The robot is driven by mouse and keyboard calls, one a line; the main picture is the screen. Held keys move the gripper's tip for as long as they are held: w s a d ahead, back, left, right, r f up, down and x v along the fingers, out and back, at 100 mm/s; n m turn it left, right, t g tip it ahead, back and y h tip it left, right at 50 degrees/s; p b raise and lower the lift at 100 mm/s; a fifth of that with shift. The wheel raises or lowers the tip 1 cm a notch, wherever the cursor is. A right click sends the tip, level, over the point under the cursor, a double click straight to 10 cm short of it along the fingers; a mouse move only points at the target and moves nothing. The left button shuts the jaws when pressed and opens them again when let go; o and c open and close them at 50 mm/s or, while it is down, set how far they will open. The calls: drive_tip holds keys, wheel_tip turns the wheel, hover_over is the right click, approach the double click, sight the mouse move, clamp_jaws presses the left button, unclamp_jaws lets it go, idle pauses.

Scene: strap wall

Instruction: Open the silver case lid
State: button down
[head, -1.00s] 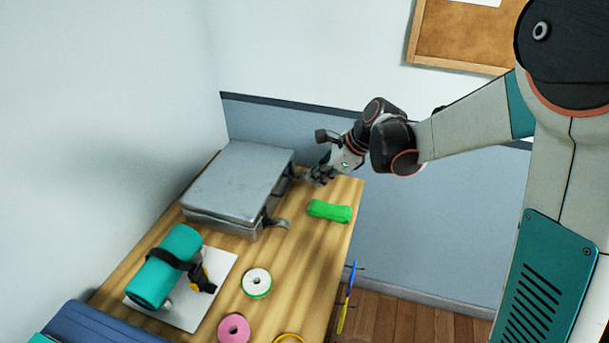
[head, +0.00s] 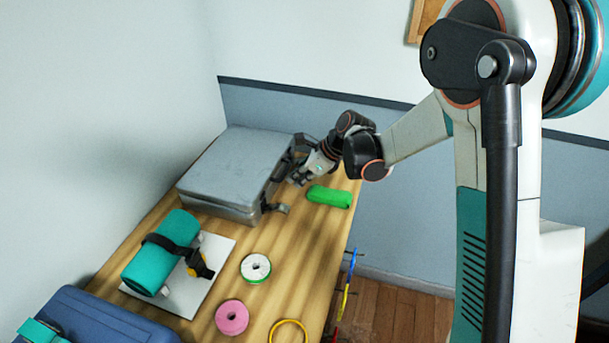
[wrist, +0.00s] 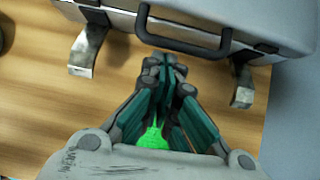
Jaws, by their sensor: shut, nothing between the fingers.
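The silver case (head: 232,160) lies flat at the back left of the wooden table, its lid down. In the wrist view the case (wrist: 283,25) fills the top, with a dark handle (wrist: 185,38) on its front. Two metal latches, a left one (wrist: 88,50) and a right one (wrist: 241,86), stick out from the front and look swung away from the lid. My gripper (wrist: 166,66) is shut and empty, its tips close to the handle; I cannot tell whether they touch it. In the head view my gripper (head: 296,180) is at the case's front side.
A green bundle (head: 329,196) lies in front of the case, partly visible behind my fingers in the wrist view (wrist: 153,138). A teal roll with a black strap (head: 160,262), a white-green ring (head: 246,268) and a pink ring (head: 232,330) are nearer. The wall (head: 160,120) is close behind.

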drive_tip(key=shift+a+f, duration=0.15)
drive_tip(key=shift+f, duration=0.05)
drive_tip(key=shift+r, duration=0.15)
drive_tip(key=w+a+r+g+h+p, duration=0.15)
drive_tip(key=a+r+h+p, duration=0.25)
drive_tip(key=r+p, duration=0.5)
drive_tip(key=w+a+r+g+h+p, duration=0.1)
drive_tip(key=w+a+r+h+p, duration=0.3)
drive_tip(key=r, duration=0.8)
drive_tip(key=w+a+r+p, duration=0.1)
drive_tip(key=a+r+p, duration=0.1)
drive_tip(key=a, duration=0.4)
drive_tip(key=w+a+r+p, duration=0.1)
drive_tip(key=a+r+p, duration=0.2)
drive_tip(key=a, duration=0.3)
drive_tip(key=w+a+r+y+p, duration=0.1)
drive_tip(key=w+a+r+p, duration=0.1)
drive_tip(key=a, duration=0.4)
drive_tip(key=shift+r+p, duration=0.5)
drive_tip(key=shift+p, duration=0.45)
drive_tip(key=shift+r, duration=0.1)
